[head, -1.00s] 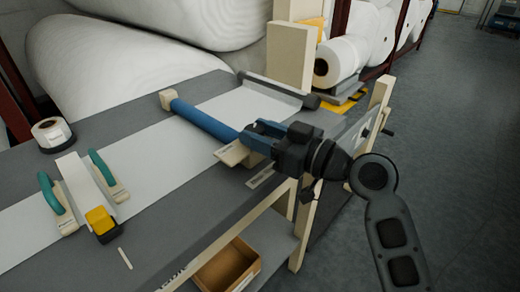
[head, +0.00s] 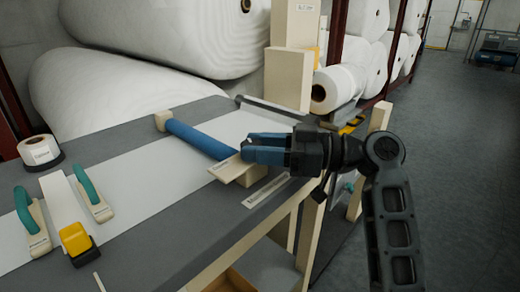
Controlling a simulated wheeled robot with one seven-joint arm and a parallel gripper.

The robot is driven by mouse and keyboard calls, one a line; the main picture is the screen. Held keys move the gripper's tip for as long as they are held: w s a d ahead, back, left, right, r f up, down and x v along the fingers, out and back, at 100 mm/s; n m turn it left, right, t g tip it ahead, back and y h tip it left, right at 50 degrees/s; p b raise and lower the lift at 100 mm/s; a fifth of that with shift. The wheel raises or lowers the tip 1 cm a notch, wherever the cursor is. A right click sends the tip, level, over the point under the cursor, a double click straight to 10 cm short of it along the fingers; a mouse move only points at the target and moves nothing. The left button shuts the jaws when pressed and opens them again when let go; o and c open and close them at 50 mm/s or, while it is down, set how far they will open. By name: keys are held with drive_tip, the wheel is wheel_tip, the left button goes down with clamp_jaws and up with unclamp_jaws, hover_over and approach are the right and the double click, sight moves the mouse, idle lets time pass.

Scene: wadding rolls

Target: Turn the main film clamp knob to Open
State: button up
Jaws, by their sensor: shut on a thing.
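The main film clamp shows in the head view as a blue bar (head: 197,138) lying across the white film (head: 120,165), with a cream block (head: 163,120) at its far end. A cream labelled plate (head: 232,171) sits at its near end; I cannot read the label. My gripper (head: 246,149) reaches in from the right, its blue fingers level at the bar's near end. It is shut on the clamp knob there, which the fingers hide. I cannot tell which setting the knob is at.
Two teal-handled tools (head: 92,194) (head: 31,218), a yellow-and-black tool (head: 76,240) and a tape roll (head: 40,150) stand on the left of the grey table. Big white rolls (head: 150,100) lie behind. Open floor (head: 455,170) is at the right.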

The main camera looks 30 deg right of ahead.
drive_tip(key=o, duration=1.1)
drive_tip(key=shift+c, duration=0.2)
drive_tip(key=v, duration=0.7)
drive_tip(key=shift+s+d, duration=0.2)
drive_tip(key=shift+d, duration=0.15)
